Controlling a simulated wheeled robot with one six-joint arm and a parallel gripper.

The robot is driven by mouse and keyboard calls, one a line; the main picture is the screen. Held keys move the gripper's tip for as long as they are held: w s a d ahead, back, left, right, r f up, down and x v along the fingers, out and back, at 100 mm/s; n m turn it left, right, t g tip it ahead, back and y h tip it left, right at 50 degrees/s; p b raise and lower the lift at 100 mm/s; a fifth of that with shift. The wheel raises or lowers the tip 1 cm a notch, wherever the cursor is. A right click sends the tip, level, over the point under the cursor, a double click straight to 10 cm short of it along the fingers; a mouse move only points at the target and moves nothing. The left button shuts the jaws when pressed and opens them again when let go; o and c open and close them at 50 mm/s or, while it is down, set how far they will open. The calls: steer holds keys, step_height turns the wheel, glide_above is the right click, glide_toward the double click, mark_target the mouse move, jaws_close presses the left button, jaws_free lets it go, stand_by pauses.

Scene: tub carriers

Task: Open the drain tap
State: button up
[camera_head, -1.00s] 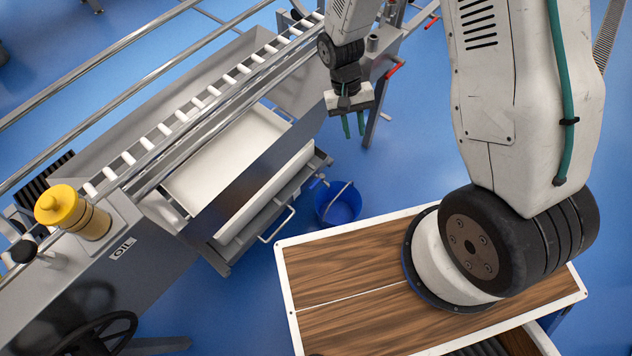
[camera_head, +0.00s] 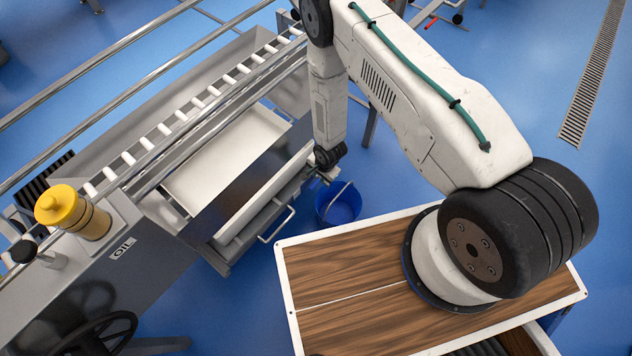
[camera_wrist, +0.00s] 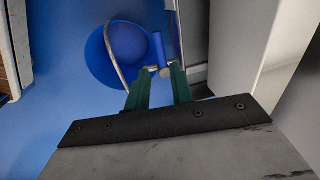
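The drain tap shows in the wrist view as a blue lever (camera_wrist: 158,46) beside a metal stub with a round end, at the low corner of the tub carrier (camera_head: 238,232). A blue bucket (camera_head: 340,203) with a wire handle stands on the floor below it; it also shows in the wrist view (camera_wrist: 112,58). My gripper (camera_wrist: 161,69) points at the tap with its green fingers apart and nothing held. The stub's round end appears between the fingertips; I cannot tell whether they touch it.
The carrier's grey side wall (camera_wrist: 232,45) rises close on the right of the wrist view. A metal pull handle (camera_head: 279,221) sticks out of the carrier near the bucket. My wood-topped base stands to the right.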

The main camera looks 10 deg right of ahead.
mark_target(315, 183)
steer(key=f, duration=0.2)
steer(key=w+f, duration=0.1)
steer(key=f, duration=0.2)
steer(key=a+f, duration=0.1)
steer(key=f, duration=0.1)
steer(key=shift+w+f, duration=0.15)
steer(key=shift+f, duration=0.15)
jaws_close()
